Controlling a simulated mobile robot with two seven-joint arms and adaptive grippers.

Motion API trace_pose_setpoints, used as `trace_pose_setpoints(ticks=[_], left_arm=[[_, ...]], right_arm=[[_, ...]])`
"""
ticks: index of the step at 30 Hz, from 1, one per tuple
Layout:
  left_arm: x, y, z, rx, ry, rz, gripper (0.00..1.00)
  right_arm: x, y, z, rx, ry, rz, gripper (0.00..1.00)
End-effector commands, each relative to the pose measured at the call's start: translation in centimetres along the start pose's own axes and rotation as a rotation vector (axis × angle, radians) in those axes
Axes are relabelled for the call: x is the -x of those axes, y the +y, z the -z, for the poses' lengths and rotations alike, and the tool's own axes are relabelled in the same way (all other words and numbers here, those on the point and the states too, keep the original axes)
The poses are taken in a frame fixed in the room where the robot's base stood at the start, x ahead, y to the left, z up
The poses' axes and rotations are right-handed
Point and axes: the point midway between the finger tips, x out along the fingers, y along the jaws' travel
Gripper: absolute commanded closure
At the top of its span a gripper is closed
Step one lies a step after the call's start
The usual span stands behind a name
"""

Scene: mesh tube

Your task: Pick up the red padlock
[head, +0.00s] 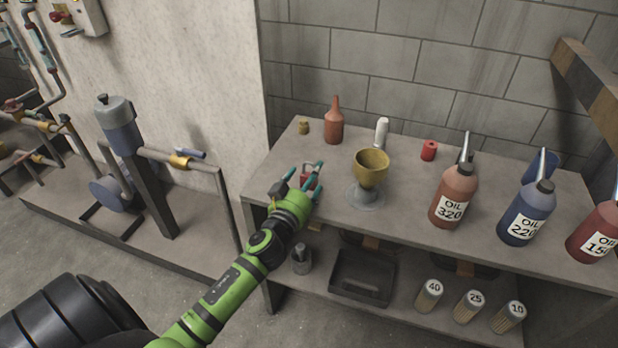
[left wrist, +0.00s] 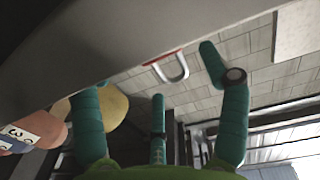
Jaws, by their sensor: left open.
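The red padlock (head: 308,182) is on the top surface of the bench near its left end, partly hidden by my gripper. In the left wrist view its silver shackle (left wrist: 173,70) and a thin strip of its red body show beyond the fingers. My left gripper (head: 303,176) is open, with its teal fingers spread around the padlock in the head view. In the left wrist view the fingers (left wrist: 155,88) stand apart with nothing gripped between them. Whether any finger touches the padlock I cannot tell. My right gripper is in neither view.
A yellow funnel (head: 371,165) on a grey base stands close to the right of my gripper. A brown-red bottle (head: 334,122), small brass piece (head: 304,128), white tube (head: 381,131) and red cylinder (head: 429,150) stand behind. Oil bottles (head: 454,196) stand farther right. A pipe rail (head: 228,205) is left.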

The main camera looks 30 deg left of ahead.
Motion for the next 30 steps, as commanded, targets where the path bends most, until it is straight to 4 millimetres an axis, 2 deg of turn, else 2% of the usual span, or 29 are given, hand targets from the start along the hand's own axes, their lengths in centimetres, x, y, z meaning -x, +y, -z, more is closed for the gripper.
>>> trace_pose_setpoints(ticks=[7, 8, 9, 11, 12, 23, 27, 30], left_arm=[[-0.3, 0.0, -0.1, 0.001, -0.001, 0.000, 0.25], [-0.3, 0.0, 0.0, 0.001, -0.001, 0.000, 0.29], [-0.3, 0.0, 0.0, 0.001, -0.001, 0.000, 0.45], [-0.3, 0.0, 0.0, 0.001, -0.001, 0.000, 0.69], [-0.3, 0.0, 0.0, 0.001, -0.001, 0.000, 0.85], [-0.3, 0.0, 0.3, 0.000, 0.002, 0.000, 0.86], [-0.3, 0.0, 2.2, -0.001, 0.004, -0.002, 0.86], [-0.3, 0.0, 4.3, -0.002, 0.006, -0.002, 0.86]], right_arm=[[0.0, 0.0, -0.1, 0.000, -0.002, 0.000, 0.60], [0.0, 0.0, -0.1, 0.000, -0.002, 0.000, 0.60], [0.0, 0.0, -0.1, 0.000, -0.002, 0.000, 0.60], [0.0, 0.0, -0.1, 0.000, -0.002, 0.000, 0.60], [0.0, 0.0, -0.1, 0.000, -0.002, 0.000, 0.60], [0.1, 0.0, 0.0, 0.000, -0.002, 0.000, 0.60], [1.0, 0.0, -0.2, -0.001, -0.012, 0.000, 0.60], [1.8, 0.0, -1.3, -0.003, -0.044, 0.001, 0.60]])
